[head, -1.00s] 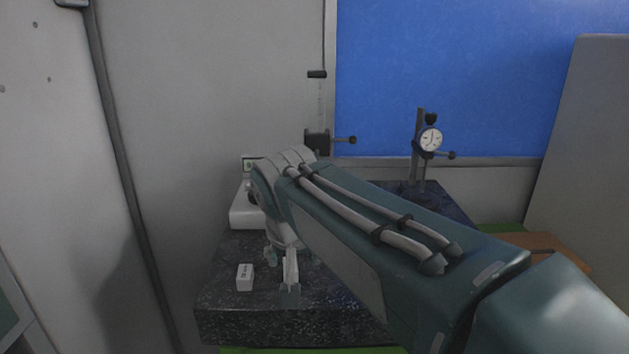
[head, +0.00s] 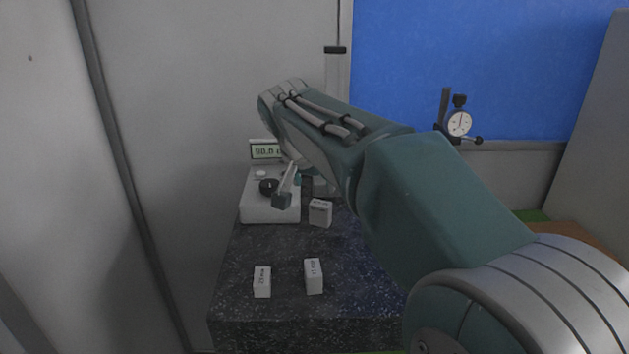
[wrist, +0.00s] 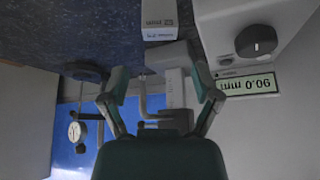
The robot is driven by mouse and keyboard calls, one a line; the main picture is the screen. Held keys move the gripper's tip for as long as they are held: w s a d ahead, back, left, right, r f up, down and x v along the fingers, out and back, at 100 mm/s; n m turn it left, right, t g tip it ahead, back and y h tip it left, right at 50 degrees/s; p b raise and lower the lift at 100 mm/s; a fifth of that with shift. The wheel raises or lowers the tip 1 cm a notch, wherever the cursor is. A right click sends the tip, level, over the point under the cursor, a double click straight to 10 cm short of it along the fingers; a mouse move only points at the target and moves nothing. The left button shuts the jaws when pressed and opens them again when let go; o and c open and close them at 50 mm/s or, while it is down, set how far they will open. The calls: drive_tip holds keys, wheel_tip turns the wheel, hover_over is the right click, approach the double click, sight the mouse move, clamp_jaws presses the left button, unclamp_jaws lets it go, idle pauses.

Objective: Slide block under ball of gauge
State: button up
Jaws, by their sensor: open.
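Three small white labelled blocks are on the dark speckled slab: a front left block (head: 262,282), a front middle block (head: 313,276) and a rear block (head: 320,213). The rear block stands beside the white gauge base (head: 256,212), which has a black knob (head: 268,187) and a lit digital display (head: 265,151). My gripper is open and empty; one finger shows in front of the base in the head view. In the wrist view my gripper (wrist: 159,73) has its fingers apart, with a block (wrist: 159,20) beyond them and the grey gauge stand (wrist: 178,88) between. I cannot make out the ball.
A dial gauge on a stand (head: 459,123) is at the right, and shows in the wrist view (wrist: 76,131). A blue board (head: 450,50) and grey wall are behind. My arm covers the right of the slab (head: 240,262).

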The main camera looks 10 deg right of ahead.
sight(320, 203)
drive_tip(key=x, duration=1)
drive_tip(key=shift+w+f, duration=0.1)
drive_tip(key=shift+f, duration=0.2)
drive_tip(key=shift+c, duration=0.3)
drive_tip(key=c, duration=1)
